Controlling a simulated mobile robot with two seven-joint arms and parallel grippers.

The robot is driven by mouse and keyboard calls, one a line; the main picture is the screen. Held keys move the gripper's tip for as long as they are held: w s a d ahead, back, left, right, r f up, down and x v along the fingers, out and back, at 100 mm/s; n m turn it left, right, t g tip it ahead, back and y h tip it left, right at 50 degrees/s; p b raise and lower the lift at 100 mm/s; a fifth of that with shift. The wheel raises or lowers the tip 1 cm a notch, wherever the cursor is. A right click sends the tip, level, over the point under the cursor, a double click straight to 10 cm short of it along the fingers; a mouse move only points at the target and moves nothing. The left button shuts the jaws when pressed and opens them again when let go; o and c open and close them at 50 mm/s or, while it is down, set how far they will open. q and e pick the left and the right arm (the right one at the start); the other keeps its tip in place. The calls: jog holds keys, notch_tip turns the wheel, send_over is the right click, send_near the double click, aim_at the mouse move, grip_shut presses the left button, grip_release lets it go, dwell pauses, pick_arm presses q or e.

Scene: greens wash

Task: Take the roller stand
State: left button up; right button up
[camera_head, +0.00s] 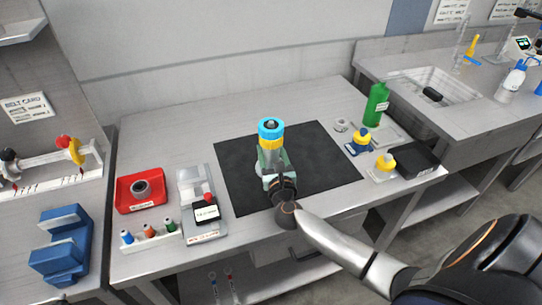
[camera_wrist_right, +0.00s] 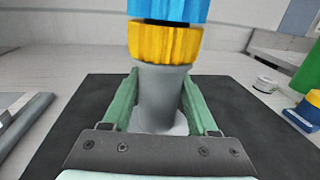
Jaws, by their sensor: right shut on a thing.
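A grey post on a round flared base, with a yellow ring and a blue ring on top, fits the roller stand (camera_head: 270,131). It is upright over the black mat (camera_head: 232,165) in the head view. In the right wrist view the grey post (camera_wrist_right: 162,95) is between the green fingers of my right gripper (camera_wrist_right: 163,84), which is shut on it below the yellow ring. The same gripper (camera_head: 272,163) hides the lower part in the head view. I cannot tell whether the base touches the mat. My left gripper is not in view.
Left of the mat are a grey device (camera_head: 198,190), a red tray (camera_head: 128,203) and a rack of small bottles (camera_head: 150,236). To the right are a green bottle (camera_head: 377,106), blue-and-yellow pieces (camera_head: 362,140) and a black box (camera_head: 414,159). The bench behind the mat is clear.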

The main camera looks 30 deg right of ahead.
grip_shut()
jog(key=shift+r, duration=0.15)
